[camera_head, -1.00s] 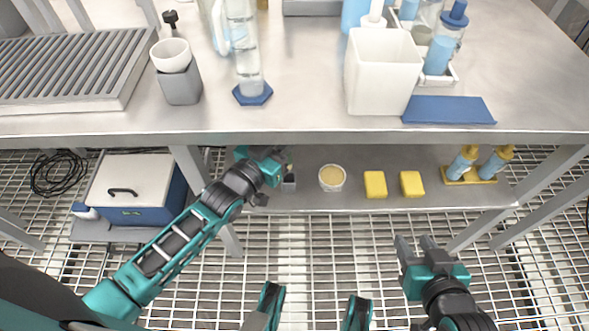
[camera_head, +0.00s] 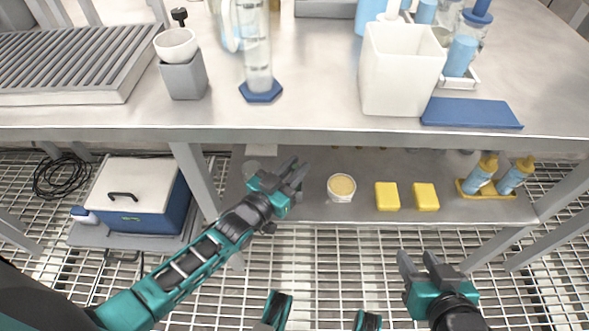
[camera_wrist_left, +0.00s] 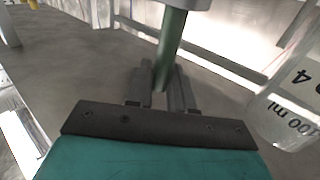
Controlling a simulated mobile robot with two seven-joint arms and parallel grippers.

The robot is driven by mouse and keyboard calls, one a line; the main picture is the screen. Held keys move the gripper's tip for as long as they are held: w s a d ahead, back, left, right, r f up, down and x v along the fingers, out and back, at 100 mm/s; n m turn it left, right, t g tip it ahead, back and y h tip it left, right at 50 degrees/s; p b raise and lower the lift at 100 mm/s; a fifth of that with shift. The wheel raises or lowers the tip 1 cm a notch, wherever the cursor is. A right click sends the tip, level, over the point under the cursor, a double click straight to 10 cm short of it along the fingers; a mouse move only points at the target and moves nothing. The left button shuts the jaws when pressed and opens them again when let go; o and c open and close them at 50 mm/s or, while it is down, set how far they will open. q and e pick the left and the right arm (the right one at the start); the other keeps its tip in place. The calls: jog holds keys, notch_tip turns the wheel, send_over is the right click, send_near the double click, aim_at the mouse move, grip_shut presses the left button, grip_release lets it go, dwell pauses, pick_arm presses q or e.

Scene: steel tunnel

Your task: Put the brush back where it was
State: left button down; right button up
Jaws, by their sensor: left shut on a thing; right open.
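My left gripper (camera_head: 296,168) is at the front of the lower shelf, under the table top. In the left wrist view its fingers (camera_wrist_left: 160,92) are shut on a green rod (camera_wrist_left: 172,42), which looks like the brush handle and stands roughly upright between them. The brush's ends are out of that view, and I cannot make the brush out in the head view. My right gripper (camera_head: 418,258) is open and empty, low in front of the shelf.
A clear beaker (camera_wrist_left: 287,108) is right of the fingers in the wrist view. The lower shelf (camera_head: 315,207) also holds a tan-filled cup (camera_head: 341,187), yellow blocks (camera_head: 387,196) and blue bottles (camera_head: 481,176). A table leg (camera_head: 196,180) stands left of my left gripper.

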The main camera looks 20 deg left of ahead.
pick_arm(q)
jog(key=shift+f, duration=0.2)
jog(key=c, duration=1)
grip_release()
jog(key=shift+c, duration=0.2)
jog(key=shift+o, duration=0.3)
jog(key=shift+r, duration=0.1)
jog(key=shift+r, duration=0.15)
